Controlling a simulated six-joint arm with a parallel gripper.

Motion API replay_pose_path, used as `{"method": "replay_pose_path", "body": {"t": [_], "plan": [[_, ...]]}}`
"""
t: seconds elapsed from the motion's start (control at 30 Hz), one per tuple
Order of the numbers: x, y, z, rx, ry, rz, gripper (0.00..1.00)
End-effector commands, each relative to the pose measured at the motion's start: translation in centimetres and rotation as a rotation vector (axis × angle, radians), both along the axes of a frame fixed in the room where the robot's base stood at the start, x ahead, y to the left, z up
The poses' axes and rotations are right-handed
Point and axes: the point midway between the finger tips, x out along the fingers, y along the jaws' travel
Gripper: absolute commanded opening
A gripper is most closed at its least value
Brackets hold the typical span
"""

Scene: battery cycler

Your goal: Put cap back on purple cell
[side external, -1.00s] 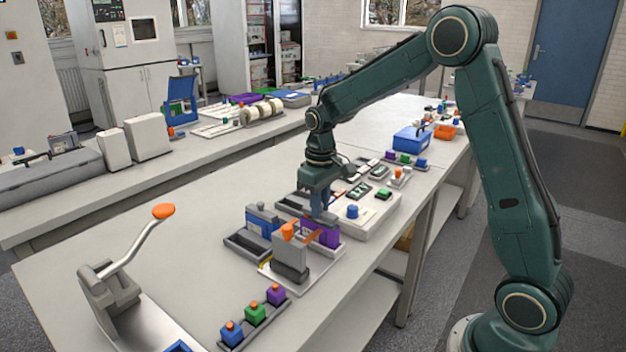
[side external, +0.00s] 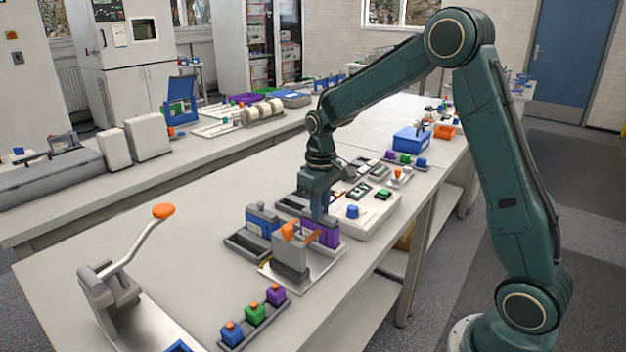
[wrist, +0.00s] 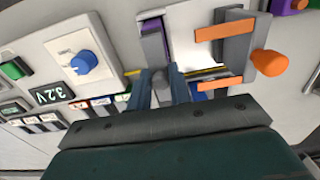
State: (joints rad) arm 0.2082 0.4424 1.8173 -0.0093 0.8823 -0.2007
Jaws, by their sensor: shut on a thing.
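The purple cell (side external: 326,238) stands upright in a fixture near the table's middle. It also shows in the wrist view (wrist: 151,23) as a purple strip in a grey holder. My gripper (side external: 319,214) points down just above the cell in the side view. In the wrist view my gripper (wrist: 163,88) is shut on a small grey piece (wrist: 162,90), which looks like the cap. Its lower part is hidden between the fingers. I cannot tell whether the cap touches the cell.
A grey clamp block (side external: 290,260) with an orange knob (side external: 289,230) stands close in front of the cell. A white meter box (side external: 362,213) with a blue knob is at right. The table's left middle is clear.

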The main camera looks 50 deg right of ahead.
Motion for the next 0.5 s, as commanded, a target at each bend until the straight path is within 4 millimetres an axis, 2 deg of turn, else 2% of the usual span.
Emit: {"method": "replay_pose_path", "body": {"t": [0.27,0.3,0.4,0.5], "plan": [[-0.01,0.0,-0.01,0.0,0.0,0.0,0.0],[0.0,0.0,0.0,0.0,0.0,0.0,0.24],[0.0,0.0,0.0,0.0,0.0,0.0,0.43],[0.0,0.0,0.0,0.0,0.0,0.0,0.45]]}}
